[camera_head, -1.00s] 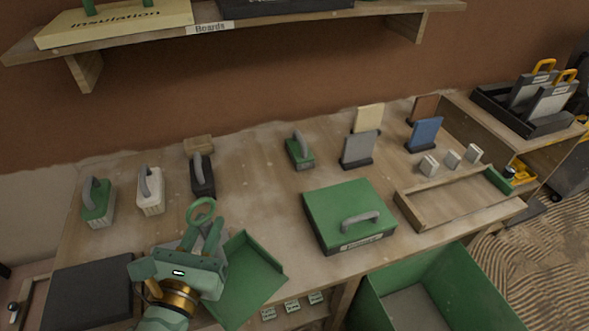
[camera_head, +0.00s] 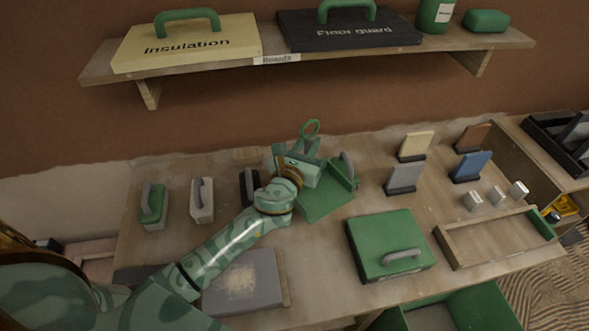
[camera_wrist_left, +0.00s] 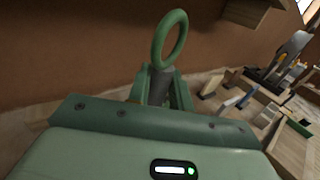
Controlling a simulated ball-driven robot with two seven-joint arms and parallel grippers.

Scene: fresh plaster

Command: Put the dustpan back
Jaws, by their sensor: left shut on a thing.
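The dustpan (camera_head: 328,205) is green, with a flat scoop and a ring handle. My left gripper (camera_head: 306,152) is shut on its handle, with the ring (camera_head: 311,127) sticking out past the fingers. In the left wrist view the ring (camera_wrist_left: 170,40) stands above the jaws, while the scoop is hidden. In the head view the pan is over the back middle of the workbench, in front of and partly covering a green block with a grey handle (camera_head: 348,165). I cannot tell whether they touch. My right gripper is not in view.
Several handled blocks stand at the left, including a white one (camera_head: 202,202). A grey board with a pale dusty patch (camera_head: 255,283) lies at the front. A green lidded box (camera_head: 375,240) and wooden tray (camera_head: 470,252) are at right. A shelf (camera_head: 340,58) overhangs the back.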

